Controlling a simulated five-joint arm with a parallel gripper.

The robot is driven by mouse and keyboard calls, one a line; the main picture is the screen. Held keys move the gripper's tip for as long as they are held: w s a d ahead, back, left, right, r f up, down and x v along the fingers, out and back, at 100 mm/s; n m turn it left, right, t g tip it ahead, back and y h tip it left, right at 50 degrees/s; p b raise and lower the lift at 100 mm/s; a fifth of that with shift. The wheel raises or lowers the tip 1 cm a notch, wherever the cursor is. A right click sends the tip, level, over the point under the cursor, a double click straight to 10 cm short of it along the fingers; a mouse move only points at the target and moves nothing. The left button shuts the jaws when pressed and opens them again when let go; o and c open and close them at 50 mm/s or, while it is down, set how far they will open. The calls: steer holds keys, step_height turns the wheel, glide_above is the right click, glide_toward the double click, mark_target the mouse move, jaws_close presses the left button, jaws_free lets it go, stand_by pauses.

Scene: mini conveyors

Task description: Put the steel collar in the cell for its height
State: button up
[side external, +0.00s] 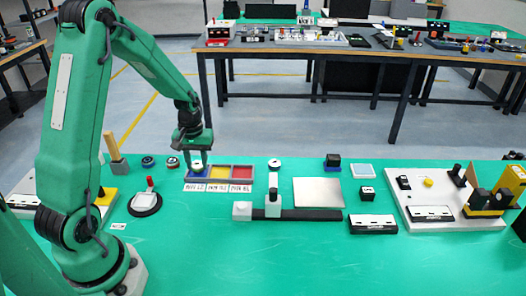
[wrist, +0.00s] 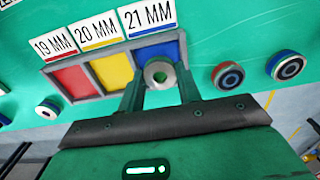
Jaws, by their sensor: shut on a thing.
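The steel collar (wrist: 158,73) is a silver ring with a dark centre hole, between the fingers of my gripper (wrist: 160,84). My gripper also shows in the side view (side external: 198,158), pointing down at the left end of the sorting tray (side external: 225,167). In the wrist view the collar overlaps the near part of the blue cell (wrist: 158,51), labelled 21 MM. Whether it touches the cell floor I cannot tell. The yellow cell (wrist: 112,69) is labelled 20 MM and the red cell (wrist: 72,80) 19 MM; both look empty.
Round parts lie beside the blue cell (wrist: 227,76) and beyond it (wrist: 287,66). Another ring (wrist: 47,108) lies past the red end. A gauge with a black rail (side external: 312,214) stands in front of the tray. The front mat is clear.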

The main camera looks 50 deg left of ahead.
mark_target(197, 164)
steer(key=shift+f, duration=0.6)
steer(key=o, duration=1)
steer(key=shift+r, duration=0.1)
steer(key=shift+o, duration=0.4)
step_height(197, 164, up, 13)
steer(key=shift+r, duration=0.1)
stand_by(0.3)
